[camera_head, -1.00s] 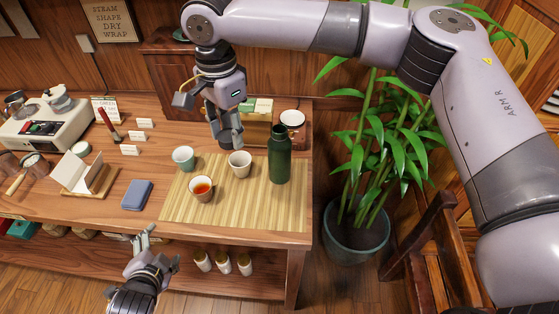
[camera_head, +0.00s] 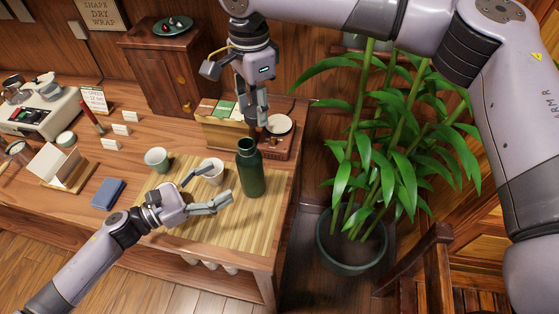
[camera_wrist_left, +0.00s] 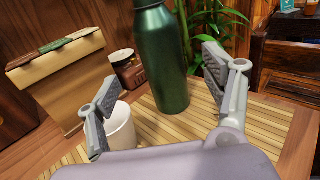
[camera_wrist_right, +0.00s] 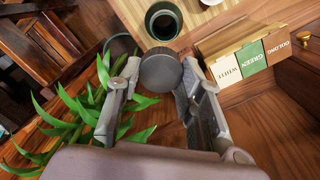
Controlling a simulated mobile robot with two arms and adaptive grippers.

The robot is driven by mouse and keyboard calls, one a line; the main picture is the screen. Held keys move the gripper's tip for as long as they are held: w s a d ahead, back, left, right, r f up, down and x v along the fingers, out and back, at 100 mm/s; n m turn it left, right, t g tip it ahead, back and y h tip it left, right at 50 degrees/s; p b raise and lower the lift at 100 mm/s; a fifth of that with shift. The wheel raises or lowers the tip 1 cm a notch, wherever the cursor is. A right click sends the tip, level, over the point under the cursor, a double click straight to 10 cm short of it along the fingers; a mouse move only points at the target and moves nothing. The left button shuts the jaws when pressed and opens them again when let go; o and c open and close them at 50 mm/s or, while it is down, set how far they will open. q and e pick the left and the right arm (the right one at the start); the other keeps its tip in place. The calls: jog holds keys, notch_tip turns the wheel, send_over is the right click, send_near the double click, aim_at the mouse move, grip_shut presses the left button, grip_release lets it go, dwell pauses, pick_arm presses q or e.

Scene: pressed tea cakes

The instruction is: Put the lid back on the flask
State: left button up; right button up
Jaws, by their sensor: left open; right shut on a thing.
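The dark green flask (camera_head: 250,172) stands upright and uncapped on the bamboo mat (camera_head: 232,232). Its open mouth faces up in the right wrist view (camera_wrist_right: 163,20). My right gripper (camera_head: 258,118) is shut on the dark round lid (camera_wrist_right: 161,72), above and behind the flask in the head view and apart from it. My left gripper (camera_head: 214,190) is open and low over the mat, just left of the flask. In the left wrist view the flask (camera_wrist_left: 165,65) stands beyond and between the open fingers (camera_wrist_left: 162,85); contact does not show.
A white cup (camera_head: 212,174) stands close by my left gripper, and a pale green cup (camera_head: 157,160) is farther left. A tea box (camera_head: 222,132) and a wooden stand with a white-topped item (camera_head: 280,125) are behind the flask. A potted plant (camera_head: 352,240) is right of the table.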

aim_at(249, 164)
jog(key=shift+s+a+r, duration=0.1)
jog(key=shift+s+a, duration=0.15)
jog(key=shift+a, duration=0.25)
jog(key=shift+s+a+r, duration=0.1)
jog(key=shift+s+a, duration=0.1)
jog(key=shift+a, duration=0.3)
pick_arm(q)
jog(key=x, duration=0.9)
jog(key=shift+w+d+r, duration=0.15)
jog(key=shift+d+r, duration=0.05)
jog(key=shift+d, duration=0.15)
pick_arm(e)
jog(key=shift+s+a+r, duration=0.1)
jog(key=shift+s+a, duration=0.15)
jog(key=shift+a, duration=0.1)
pick_arm(q)
jog(key=shift+a, duration=0.1)
jog(key=shift+c, duration=0.5)
